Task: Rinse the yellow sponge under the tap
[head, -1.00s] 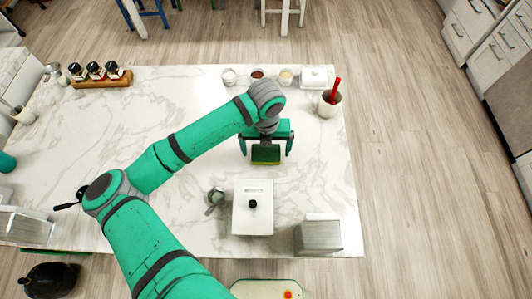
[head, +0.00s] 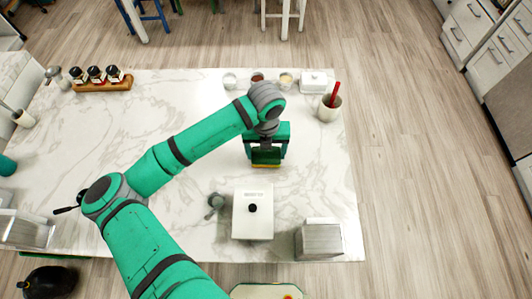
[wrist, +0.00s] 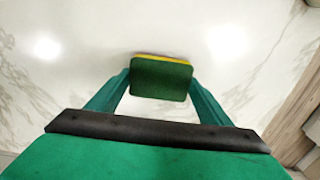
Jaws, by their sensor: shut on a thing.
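My gripper (head: 267,157) is shut on the sponge (head: 266,161), over the right part of the marble counter. The sponge has a dark green face with a yellow layer along one edge. In the wrist view the sponge (wrist: 161,80) sits between the two green fingers, which meet its left and right sides. I cannot tell whether it still touches the counter. I cannot make out a tap for certain in either view.
A white lidded canister (head: 252,222), a small grey item (head: 215,203) and a metal box (head: 320,239) stand on the near counter. Small bowls (head: 258,78), a white butter dish (head: 314,82) and a utensil crock (head: 330,106) line the far right. The counter's middle left is clear.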

